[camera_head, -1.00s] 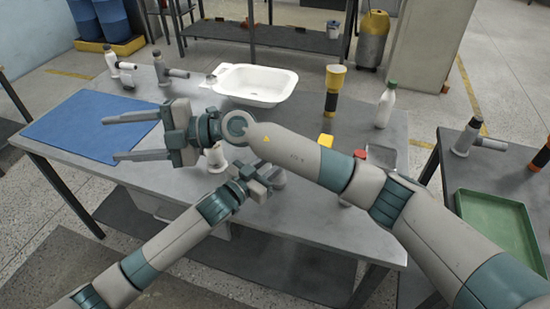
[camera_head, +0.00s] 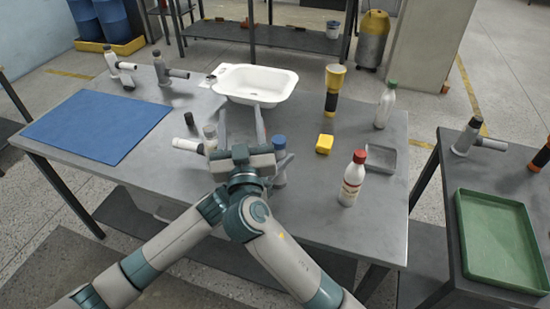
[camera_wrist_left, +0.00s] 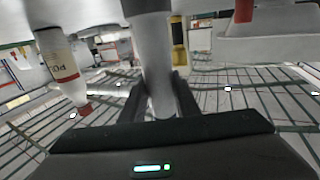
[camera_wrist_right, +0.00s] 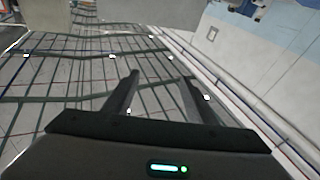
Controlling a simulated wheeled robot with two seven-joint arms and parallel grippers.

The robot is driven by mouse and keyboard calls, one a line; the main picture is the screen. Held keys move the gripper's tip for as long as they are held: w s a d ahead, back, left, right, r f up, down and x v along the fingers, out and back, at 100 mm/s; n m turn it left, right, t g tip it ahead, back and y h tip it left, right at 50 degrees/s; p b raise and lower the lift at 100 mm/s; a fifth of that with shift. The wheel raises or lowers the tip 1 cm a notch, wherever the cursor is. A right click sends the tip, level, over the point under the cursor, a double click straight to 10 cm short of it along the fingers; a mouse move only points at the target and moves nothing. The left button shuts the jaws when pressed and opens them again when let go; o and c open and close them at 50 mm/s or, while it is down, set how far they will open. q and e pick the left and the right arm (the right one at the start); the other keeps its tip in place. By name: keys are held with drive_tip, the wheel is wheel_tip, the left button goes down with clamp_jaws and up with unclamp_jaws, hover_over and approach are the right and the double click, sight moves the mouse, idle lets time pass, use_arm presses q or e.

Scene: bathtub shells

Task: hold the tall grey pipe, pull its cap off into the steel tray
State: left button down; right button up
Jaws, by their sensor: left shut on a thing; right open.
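The tall grey pipe (camera_head: 280,168) stands on the table just right of my right gripper, with a blue cap (camera_head: 279,143) on top. My left gripper (camera_wrist_left: 163,80) is shut on the pipe, which fills the gap between its fingers in the left wrist view (camera_wrist_left: 153,50). In the head view the left gripper is mostly hidden behind my right arm. My right gripper (camera_head: 241,125) is open and empty, left of the blue cap, fingers pointing towards the back of the table. The steel tray (camera_head: 394,169) lies at the right of the table and looks empty.
A tee pipe (camera_head: 184,145) lies to the left, near a loose dark cap (camera_head: 189,119). A white basin (camera_head: 256,85) is behind. The blue mat (camera_head: 95,125) is clear.

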sight(280, 139)
drive_tip(key=s+d+f+m+g+h, duration=0.2)
drive_tip(key=d+f+m+g+h, duration=0.2)
drive_tip(key=d+f, duration=0.3)
wheel_tip(280, 139, down, 3)
drive_tip(key=shift+s+d+r+h, duration=0.1)
drive_tip(key=shift+s+d+h, duration=0.3)
drive_tip(key=shift+w, duration=0.1)
drive_tip(key=shift+w+d+f, duration=0.25)
drive_tip(key=shift+w+f, duration=0.05)
drive_tip(key=shift+w, duration=1.65)
drive_tip(key=shift+w+d+f, duration=0.2)
drive_tip(key=shift+w+f, duration=0.1)
drive_tip(key=shift+w, duration=1.65)
drive_tip(key=shift+w+d+f, duration=0.25)
drive_tip(key=shift+w+f, duration=0.05)
drive_tip(key=shift+w, duration=1.65)
drive_tip(key=shift+c, duration=0.4)
drive_tip(key=c, duration=1.2)
drive_tip(key=shift+r, duration=0.5)
drive_tip(key=shift+r, duration=0.35)
